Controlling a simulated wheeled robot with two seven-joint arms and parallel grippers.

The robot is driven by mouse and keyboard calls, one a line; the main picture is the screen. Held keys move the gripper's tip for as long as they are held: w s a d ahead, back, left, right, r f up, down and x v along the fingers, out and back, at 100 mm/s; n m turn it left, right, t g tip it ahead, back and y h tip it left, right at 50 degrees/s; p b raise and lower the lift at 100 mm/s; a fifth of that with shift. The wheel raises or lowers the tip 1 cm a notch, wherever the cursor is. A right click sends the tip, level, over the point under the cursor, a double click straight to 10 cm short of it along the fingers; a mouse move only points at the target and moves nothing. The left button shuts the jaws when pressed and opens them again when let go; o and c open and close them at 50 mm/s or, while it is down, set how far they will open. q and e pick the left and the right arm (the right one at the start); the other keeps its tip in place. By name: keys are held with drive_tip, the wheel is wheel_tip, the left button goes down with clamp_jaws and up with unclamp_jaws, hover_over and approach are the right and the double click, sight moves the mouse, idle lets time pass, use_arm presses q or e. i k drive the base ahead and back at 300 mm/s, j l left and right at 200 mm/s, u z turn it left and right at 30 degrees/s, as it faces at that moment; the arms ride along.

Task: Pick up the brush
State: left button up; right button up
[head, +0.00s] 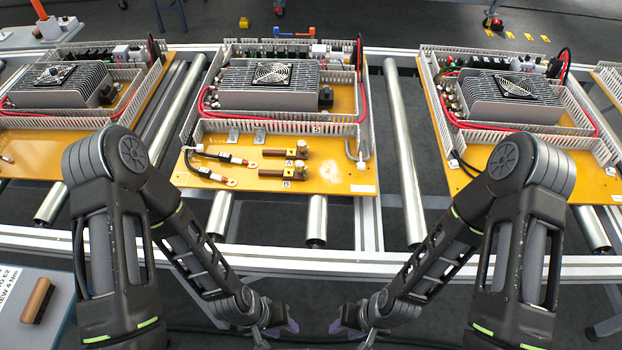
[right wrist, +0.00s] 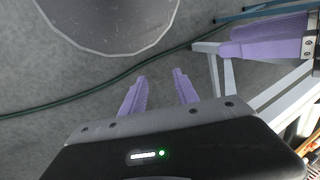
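The brush (head: 37,301) has a brown wooden handle and dark bristles. It lies on a light grey surface (head: 55,281) at the lower left of the head view. My left gripper (head: 279,331) is at the bottom middle of the head view, well to the right of the brush and apart from it; whether its fingers are open is not clear. My right gripper (head: 348,331) is just right of it, and in the right wrist view its two purple fingers (right wrist: 158,92) stand apart with nothing between them. A purple finger (right wrist: 265,37), apparently of my left gripper, shows at upper right there.
A roller conveyor (head: 400,160) with a metal front rail crosses ahead, carrying yellow boards (head: 330,178) with wiring ducts and heatsink units. A label with print lies beside the brush. Dark floor is open between the conveyor and my grippers.

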sight(44, 289)
drive_tip(key=j, duration=0.55)
drive_tip(key=i, duration=0.3)
drive_tip(key=k, duration=0.5)
drive_tip(key=u, duration=2.45)
drive_tip(key=i+l, duration=0.1)
drive_tip(key=l, duration=0.65)
drive_tip(key=j+u, duration=0.25)
drive_tip(key=i+j+u, duration=0.1)
drive_tip(key=j+u, duration=0.2)
drive_tip(key=j, duration=0.2)
